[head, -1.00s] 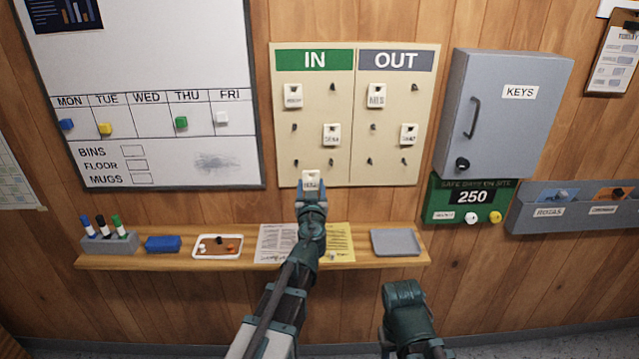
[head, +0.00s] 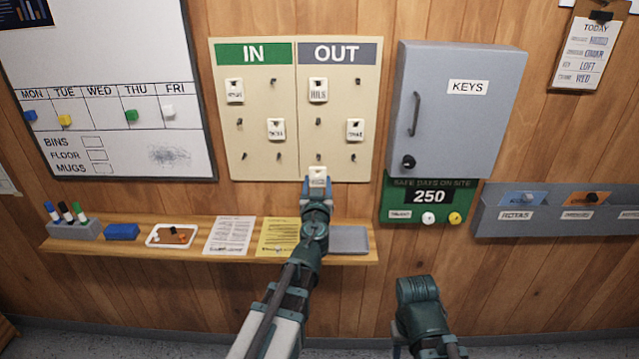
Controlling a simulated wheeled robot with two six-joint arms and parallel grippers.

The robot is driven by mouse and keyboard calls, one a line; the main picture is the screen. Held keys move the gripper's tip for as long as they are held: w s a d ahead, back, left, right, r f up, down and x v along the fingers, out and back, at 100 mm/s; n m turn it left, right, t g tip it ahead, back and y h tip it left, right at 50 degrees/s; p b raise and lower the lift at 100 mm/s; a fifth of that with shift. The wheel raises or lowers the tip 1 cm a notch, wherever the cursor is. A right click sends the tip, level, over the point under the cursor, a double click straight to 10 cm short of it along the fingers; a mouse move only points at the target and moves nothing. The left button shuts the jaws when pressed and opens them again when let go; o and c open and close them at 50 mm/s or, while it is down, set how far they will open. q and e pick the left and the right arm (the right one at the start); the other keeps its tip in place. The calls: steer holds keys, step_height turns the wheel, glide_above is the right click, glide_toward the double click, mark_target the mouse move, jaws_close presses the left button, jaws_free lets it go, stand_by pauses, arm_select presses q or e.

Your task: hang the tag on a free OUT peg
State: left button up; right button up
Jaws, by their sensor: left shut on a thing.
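My left gripper (head: 316,186) is shut on a white tag (head: 317,175) with a dark hole near its top. It holds the tag upright in front of the board's lower edge, below the left OUT column. The OUT panel (head: 337,105) has one tag (head: 318,91) at top left and another (head: 355,130) at middle right. Bare OUT pegs show at top right (head: 358,81), middle left (head: 318,122), bottom left (head: 318,156) and bottom right (head: 353,157). My right arm shows low right of centre; I cannot see its jaws.
The IN panel (head: 260,105) holds two tags. A grey key cabinet (head: 460,120) juts out right of the board, above a green safety sign (head: 400,210). A shelf (head: 200,250) below carries pens, a blue block, trays and papers.

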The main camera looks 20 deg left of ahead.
mark_target(319, 164)
arm_select(q)
steer(key=shift+w, duration=0.15)
steer(key=shift+f+b+x, duration=0.15)
steer(key=shift+x, duration=1.95)
steer(key=shift+f+b+x, duration=0.15)
steer(key=shift+f+x, duration=0.05)
steer(key=shift+x, duration=1.9)
steer(key=shift+f, duration=0.2)
steer(key=o, duration=1.2)
steer(key=v, duration=1.3)
steer(key=shift+s, duration=0.4)
